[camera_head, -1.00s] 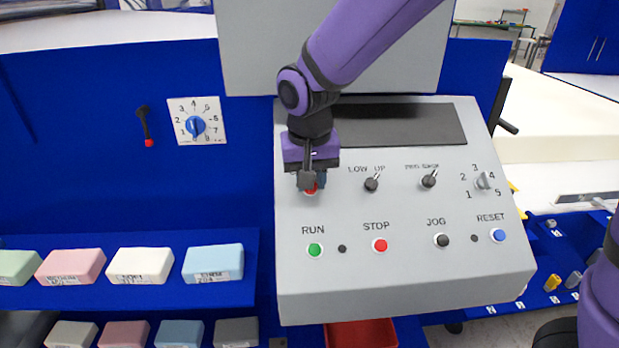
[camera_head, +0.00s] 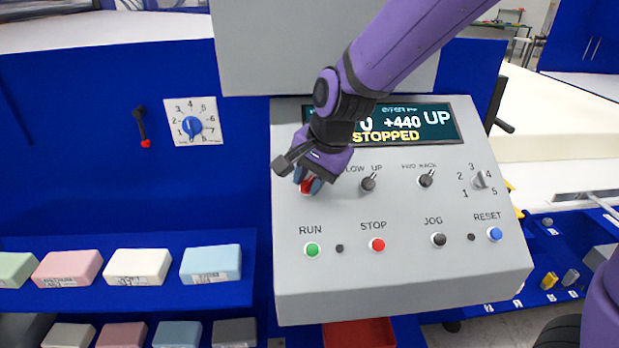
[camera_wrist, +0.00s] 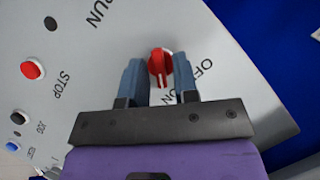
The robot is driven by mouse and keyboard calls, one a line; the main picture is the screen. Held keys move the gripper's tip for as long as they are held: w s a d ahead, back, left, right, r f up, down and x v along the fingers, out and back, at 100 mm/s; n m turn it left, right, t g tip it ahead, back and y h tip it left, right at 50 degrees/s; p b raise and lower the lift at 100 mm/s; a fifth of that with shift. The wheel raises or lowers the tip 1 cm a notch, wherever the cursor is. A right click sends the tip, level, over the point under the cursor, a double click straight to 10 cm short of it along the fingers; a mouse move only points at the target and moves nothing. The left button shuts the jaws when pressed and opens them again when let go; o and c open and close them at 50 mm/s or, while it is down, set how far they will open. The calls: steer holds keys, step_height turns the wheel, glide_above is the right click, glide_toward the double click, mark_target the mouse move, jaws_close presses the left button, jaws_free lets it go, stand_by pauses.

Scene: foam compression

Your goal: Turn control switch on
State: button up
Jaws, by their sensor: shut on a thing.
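The control switch is a red rotary knob (camera_wrist: 160,65) at the upper left of the grey control panel (camera_head: 400,285). In the head view the red knob (camera_head: 306,186) shows partly behind my gripper (camera_head: 308,180). My gripper is shut on it, with a blue-grey finger on each side in the wrist view (camera_wrist: 160,82). The gripper is turned at a slant to the panel. Lettering reading OF and ON is partly visible beside the knob. The panel's display (camera_head: 440,122) is lit and reads +440, UP and STOPPED, partly hidden by my arm.
Below the knob are a green RUN button (camera_head: 313,249), a red STOP button (camera_head: 377,244), a black JOG button (camera_head: 438,240) and a blue RESET button (camera_head: 494,234). Toggle switches (camera_head: 368,184) stand to the right. Foam blocks (camera_head: 138,266) lie on the shelf at left.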

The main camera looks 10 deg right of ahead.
stand_by(0.4)
steer(key=o, duration=0.6)
steer(key=v, duration=1)
steer(key=shift+d+r, duration=0.15)
steer(key=shift+r, duration=0.2)
steer(key=shift+s, duration=0.1)
steer(key=s+d+r+n+t+h, duration=0.1)
steer(key=s+d+r+n, duration=0.1)
steer(key=s+d, duration=0.6)
steer(key=s+d+r+n+t+h, duration=0.1)
steer(key=s+d+n, duration=0.4)
steer(key=d, duration=0.8)
steer(key=s+r+h, duration=0.1)
steer(key=s, duration=0.2)
steer(key=shift+s+t, duration=0.25)
steer(key=shift+t, duration=0.15)
